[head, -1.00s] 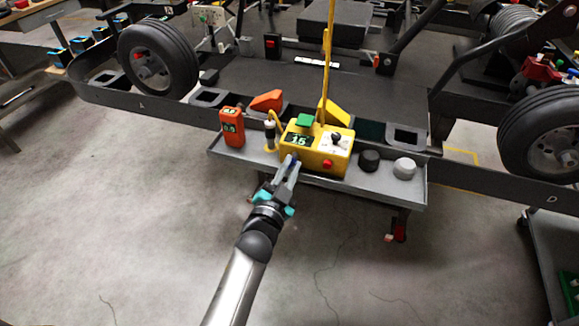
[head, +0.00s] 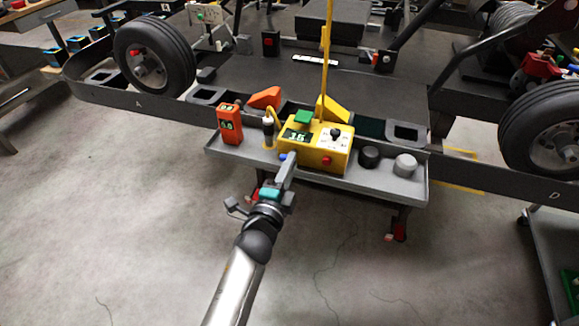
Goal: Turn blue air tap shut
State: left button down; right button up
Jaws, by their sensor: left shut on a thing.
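The blue air tap (head: 283,156) shows as a small blue spot on the front left of the yellow box (head: 318,163), at my fingertips. My left gripper (head: 288,161) comes up from below and is shut on the blue tap. Its fingers now show nearly edge-on, one in front of the other, and hide most of the tap. I cannot tell the tap's exact angle. My right gripper is not in view.
The yellow box stands on a grey tray (head: 383,188) on the kart's near side. An orange meter (head: 230,124) stands left of it. A black knob (head: 369,157) and a grey knob (head: 405,165) are on the right. The floor in front is clear.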

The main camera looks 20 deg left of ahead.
pick_arm(q)
jog(key=shift+m, duration=0.7)
jog(key=c, duration=0.8)
grip_release()
jog(key=shift+c, duration=0.2)
